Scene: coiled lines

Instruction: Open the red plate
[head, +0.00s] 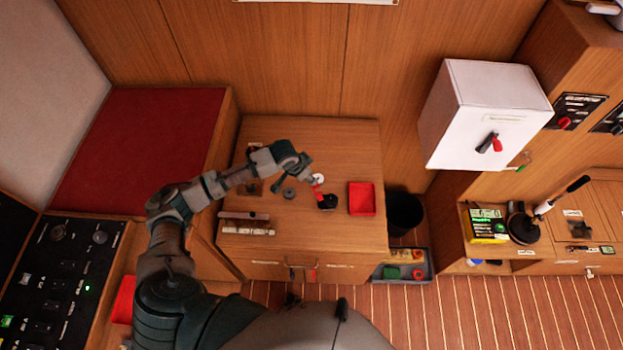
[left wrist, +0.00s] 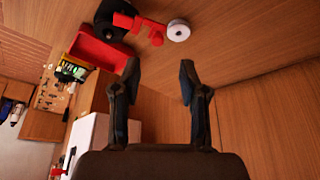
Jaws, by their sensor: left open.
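A red flat piece (head: 317,190) stands by a black round base (head: 327,202) on the wooden cabinet top. In the left wrist view the red piece (left wrist: 138,22) reaches from the black base (left wrist: 108,18) toward a white disc (left wrist: 178,30). The disc (head: 318,178) also shows in the head view. I cannot tell whether this red piece is the red plate. My left gripper (head: 303,162) is above the cabinet top, up and left of the disc. In the left wrist view its fingers (left wrist: 158,70) are apart with nothing between them. My right gripper is out of view.
A red tray (head: 362,199) lies right of the base. A grey round part (head: 289,194) and long bars (head: 245,216) lie to the left. A white box with a red-and-black knob (head: 487,110) hangs at right. A black bin (head: 403,213) stands beside the cabinet.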

